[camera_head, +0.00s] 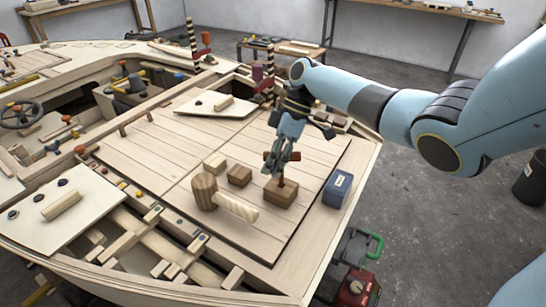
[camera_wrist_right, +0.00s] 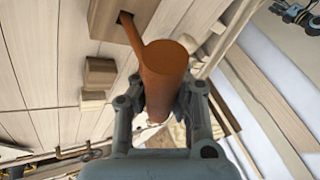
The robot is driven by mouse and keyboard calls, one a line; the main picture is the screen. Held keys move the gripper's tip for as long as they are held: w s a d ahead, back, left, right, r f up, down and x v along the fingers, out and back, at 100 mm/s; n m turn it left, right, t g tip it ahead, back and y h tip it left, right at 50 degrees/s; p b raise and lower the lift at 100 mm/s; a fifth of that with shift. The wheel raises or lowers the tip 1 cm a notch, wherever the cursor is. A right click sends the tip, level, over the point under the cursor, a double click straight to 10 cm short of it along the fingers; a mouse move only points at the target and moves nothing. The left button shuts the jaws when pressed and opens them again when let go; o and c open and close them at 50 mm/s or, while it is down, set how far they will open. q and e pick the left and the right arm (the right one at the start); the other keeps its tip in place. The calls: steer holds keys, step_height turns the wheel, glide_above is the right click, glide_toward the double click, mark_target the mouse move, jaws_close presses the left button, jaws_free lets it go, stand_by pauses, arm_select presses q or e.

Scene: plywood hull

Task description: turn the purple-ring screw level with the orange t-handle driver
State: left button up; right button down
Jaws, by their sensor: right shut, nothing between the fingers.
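The orange t-handle driver (camera_wrist_right: 160,75) fills the middle of the right wrist view, its thin arm running up to a hole in a wooden block (camera_wrist_right: 112,22). In the head view the wooden block (camera_head: 281,192) stands on the plank deck, and a short brown-orange part of the driver (camera_head: 281,181) shows above it. My right gripper (camera_head: 281,160) points down at the driver's top, its fingers close around or beside the handle; contact cannot be told. It is shut with nothing held. I cannot pick out the purple-ring screw. My left gripper is out of view.
A wooden mallet (camera_head: 205,190) and small wooden blocks (camera_head: 239,175) lie left of the driver's block. A blue box (camera_head: 338,188) stands to its right, near the deck edge. Open framing (camera_head: 150,240) and a pale panel (camera_head: 60,210) lie at the lower left.

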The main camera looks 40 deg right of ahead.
steer(key=c, duration=2.1)
jaws_free()
steer(key=shift+f+b, duration=0.9)
steer(key=shift+f, duration=0.2)
